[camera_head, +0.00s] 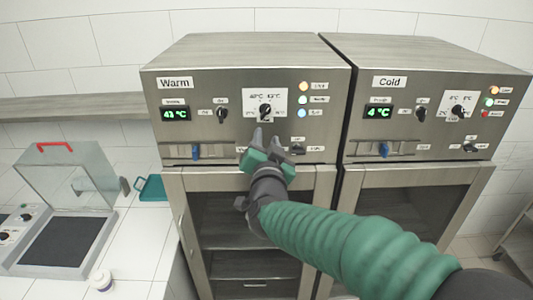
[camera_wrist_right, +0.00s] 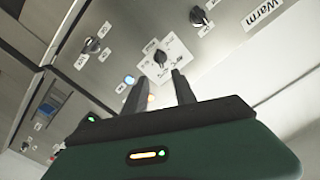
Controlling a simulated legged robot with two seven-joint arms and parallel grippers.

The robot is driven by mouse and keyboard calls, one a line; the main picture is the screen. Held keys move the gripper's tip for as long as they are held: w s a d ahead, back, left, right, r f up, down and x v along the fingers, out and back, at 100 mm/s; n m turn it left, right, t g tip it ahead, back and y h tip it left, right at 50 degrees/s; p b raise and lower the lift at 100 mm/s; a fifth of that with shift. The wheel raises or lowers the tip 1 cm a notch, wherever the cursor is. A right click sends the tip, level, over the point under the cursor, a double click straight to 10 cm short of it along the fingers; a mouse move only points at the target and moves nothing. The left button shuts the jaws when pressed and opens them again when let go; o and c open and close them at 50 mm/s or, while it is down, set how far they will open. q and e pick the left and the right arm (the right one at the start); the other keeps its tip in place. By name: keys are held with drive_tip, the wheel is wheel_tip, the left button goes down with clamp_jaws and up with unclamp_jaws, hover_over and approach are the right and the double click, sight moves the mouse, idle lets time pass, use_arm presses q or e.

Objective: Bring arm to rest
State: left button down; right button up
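My right gripper (camera_head: 266,141) is raised in front of the Warm cabinet (camera_head: 245,60), just below its temperature dial (camera_head: 265,110). In the right wrist view its two dark fingers (camera_wrist_right: 157,92) stand apart with nothing between them, pointing at the dial (camera_wrist_right: 160,57). I cannot tell whether a fingertip touches the panel. My right arm (camera_head: 340,240) in its green sleeve reaches in from the lower right. My left gripper is in neither view.
The Cold cabinet (camera_head: 420,60) stands to the right, its display reading 4°C. The Warm display (camera_head: 175,114) reads about 41°C. On the left counter (camera_head: 135,245) are a clear-lidded machine (camera_head: 65,185), a teal tray (camera_head: 152,188) and a small white jar (camera_head: 100,279).

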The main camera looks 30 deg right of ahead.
drive_tip(key=v, duration=0.3)
drive_tip(key=shift+s+a+f, duration=0.1)
drive_tip(key=shift+a, duration=0.05)
drive_tip(key=a+f+n+g+y+b, duration=0.25)
drive_tip(key=a+f+n+y, duration=0.2)
drive_tip(key=f, duration=0.75)
drive_tip(key=a+f+n+g+y+b, duration=0.1)
drive_tip(key=a+f+n+y+b, duration=0.4)
drive_tip(key=f, duration=0.7)
drive_tip(key=s+a+f+n+g+b, duration=0.2)
drive_tip(key=s+f+g, duration=0.7)
drive_tip(key=s+f, duration=0.9)
wheel_tip(320, 180, down, 2)
drive_tip(key=shift+a+f+n, duration=0.1)
drive_tip(key=shift+a+n, duration=0.25)
drive_tip(key=shift+a, duration=0.25)
